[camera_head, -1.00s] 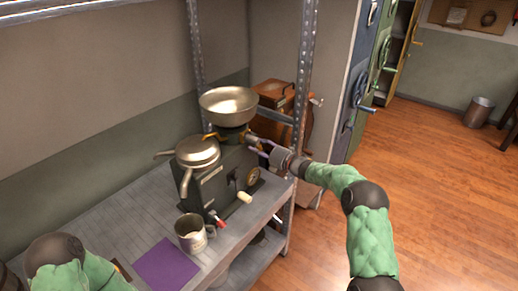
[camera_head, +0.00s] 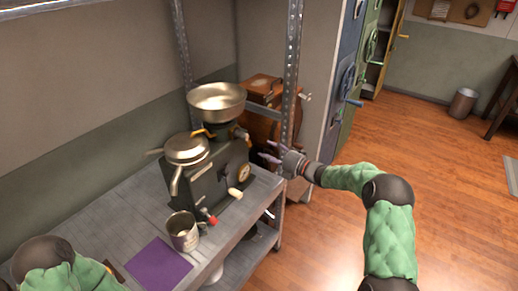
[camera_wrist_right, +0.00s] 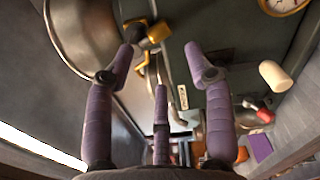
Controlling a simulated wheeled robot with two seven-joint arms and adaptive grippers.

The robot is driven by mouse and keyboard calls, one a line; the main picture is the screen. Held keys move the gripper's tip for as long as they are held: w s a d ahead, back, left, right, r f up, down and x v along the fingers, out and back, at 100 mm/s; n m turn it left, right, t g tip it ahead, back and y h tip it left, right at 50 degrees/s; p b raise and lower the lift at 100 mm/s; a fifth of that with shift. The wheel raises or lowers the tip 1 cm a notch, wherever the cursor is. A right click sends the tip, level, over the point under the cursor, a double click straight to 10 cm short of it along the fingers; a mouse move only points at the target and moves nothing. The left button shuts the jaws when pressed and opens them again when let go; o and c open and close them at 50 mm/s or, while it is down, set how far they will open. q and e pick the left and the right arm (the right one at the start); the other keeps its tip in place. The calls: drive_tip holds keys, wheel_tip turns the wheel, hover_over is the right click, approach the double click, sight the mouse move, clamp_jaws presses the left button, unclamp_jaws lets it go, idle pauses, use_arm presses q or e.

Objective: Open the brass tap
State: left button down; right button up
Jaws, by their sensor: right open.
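The machine (camera_head: 212,180) stands on the metal shelf, a wide metal bowl (camera_head: 217,102) on top and a spouted pan (camera_head: 187,150) beside it. A small brass tap (camera_head: 203,132) shows below the bowl; brass parts (camera_wrist_right: 155,34) also show beside the bowl in the right wrist view. My right gripper (camera_head: 270,153) is open and empty, right of the machine and apart from it. Its purple fingers (camera_wrist_right: 164,52) are spread in the right wrist view, with the brass parts beyond the left fingertip. Only my left forearm shows at the lower left; its gripper is out of view.
A crank with a pale handle (camera_head: 235,194) sticks out from the machine. A metal shelf post (camera_head: 291,75) and a wooden box (camera_head: 262,95) stand behind.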

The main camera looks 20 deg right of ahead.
drive_tip(key=shift+v, duration=1)
